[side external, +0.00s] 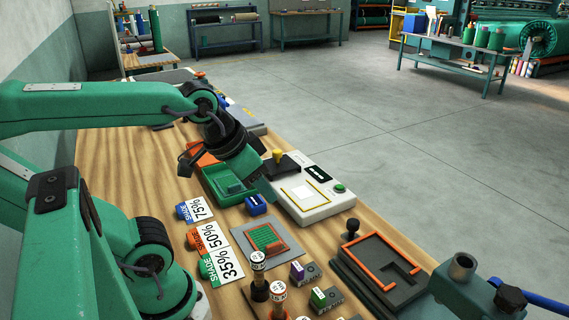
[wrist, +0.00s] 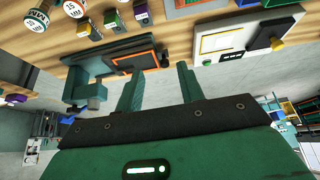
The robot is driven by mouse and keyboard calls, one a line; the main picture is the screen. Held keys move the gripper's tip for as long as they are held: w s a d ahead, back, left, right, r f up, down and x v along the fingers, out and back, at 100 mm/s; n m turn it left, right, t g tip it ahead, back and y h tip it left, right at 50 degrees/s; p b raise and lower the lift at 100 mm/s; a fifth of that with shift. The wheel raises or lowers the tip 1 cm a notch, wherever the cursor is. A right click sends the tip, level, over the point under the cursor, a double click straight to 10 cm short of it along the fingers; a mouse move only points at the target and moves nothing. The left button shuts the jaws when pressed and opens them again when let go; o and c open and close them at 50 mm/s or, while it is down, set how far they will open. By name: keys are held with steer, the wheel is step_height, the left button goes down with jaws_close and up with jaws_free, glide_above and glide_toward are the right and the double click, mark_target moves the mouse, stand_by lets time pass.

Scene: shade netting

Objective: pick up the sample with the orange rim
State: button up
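A small green mesh sample with an orange-looking rim (side external: 265,238) lies on a grey square plate (side external: 289,251) on the wooden table. In the wrist view only a sliver of the sample (wrist: 186,3) shows at the top edge. My gripper (side external: 266,190) hangs above the table, beyond the sample in the side view, between the green tray and the white device. In the wrist view my gripper (wrist: 158,75) has its two green fingers apart, with nothing between them. The sample is clear of the fingers.
Shade cards (side external: 222,263) lie left of the plate. Stamps (side external: 278,294) and labelled blocks stand in front. A dark fixture with an orange frame (side external: 407,246) is at right.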

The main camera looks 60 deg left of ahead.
steer(key=shift+w+f, duration=0.1)
stand_by(0.3)
steer(key=g, duration=0.6)
glide_above(274, 244)
steer(key=shift+f, duration=7.75)
steer(key=shift+f, duration=1.3)
steer(key=shift+f, duration=2.6)
